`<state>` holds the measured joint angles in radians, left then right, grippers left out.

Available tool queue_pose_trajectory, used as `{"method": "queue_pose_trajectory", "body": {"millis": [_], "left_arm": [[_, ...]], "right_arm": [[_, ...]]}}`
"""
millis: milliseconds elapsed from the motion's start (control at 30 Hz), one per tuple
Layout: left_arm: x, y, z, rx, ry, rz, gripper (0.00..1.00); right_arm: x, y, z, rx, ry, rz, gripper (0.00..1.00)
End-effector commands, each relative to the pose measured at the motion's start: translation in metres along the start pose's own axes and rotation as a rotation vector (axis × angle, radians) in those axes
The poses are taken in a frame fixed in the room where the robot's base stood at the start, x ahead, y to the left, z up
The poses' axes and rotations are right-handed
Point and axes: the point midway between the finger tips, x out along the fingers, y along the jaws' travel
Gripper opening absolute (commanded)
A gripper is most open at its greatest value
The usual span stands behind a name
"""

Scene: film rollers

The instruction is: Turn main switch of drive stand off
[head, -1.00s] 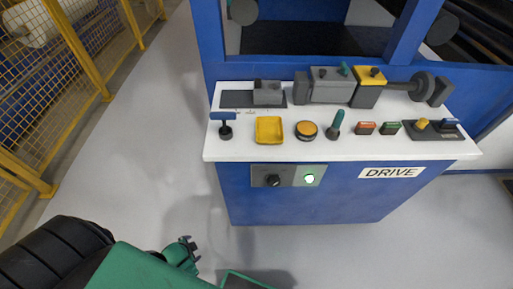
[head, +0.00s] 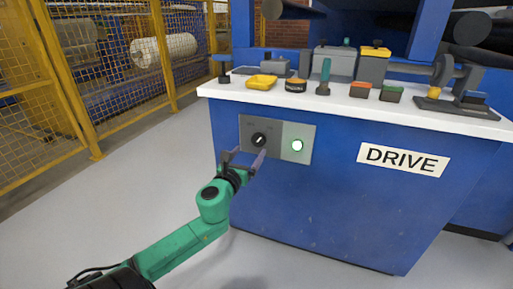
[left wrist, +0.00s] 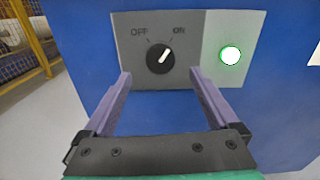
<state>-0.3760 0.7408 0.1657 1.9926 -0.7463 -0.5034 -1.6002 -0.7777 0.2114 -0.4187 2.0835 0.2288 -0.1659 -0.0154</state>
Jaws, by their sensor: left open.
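The drive stand (head: 330,200) is a blue cabinet with a white top and a DRIVE label. Its main switch (head: 259,139) is a black rotary knob on a grey plate on the front. In the left wrist view the knob (left wrist: 160,58) has its white mark turned toward ON, with OFF printed on the left. A lamp (head: 297,146) beside it is lit green-white; it also shows in the left wrist view (left wrist: 231,55). My left gripper (head: 246,157) is open and empty, just below and in front of the knob, apparently not touching it. My right gripper is not in view.
A yellow mesh fence (head: 110,80) runs along the left. The grey floor between is clear.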

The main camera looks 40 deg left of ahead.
Motion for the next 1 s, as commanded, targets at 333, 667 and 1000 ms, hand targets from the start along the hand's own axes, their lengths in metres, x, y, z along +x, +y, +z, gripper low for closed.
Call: {"method": "queue_pose_trajectory", "body": {"millis": [333,667,1000], "left_arm": [[0.067,0.001,-0.002,-0.003,0.000,0.001,0.94],[0.075,0.000,-0.002,-0.003,0.003,0.000,0.94],[0.074,0.000,-0.002,-0.004,0.003,0.001,0.08]], "right_arm": [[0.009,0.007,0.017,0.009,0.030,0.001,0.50],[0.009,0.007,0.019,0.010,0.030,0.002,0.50],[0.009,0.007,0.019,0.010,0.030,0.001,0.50]]}}
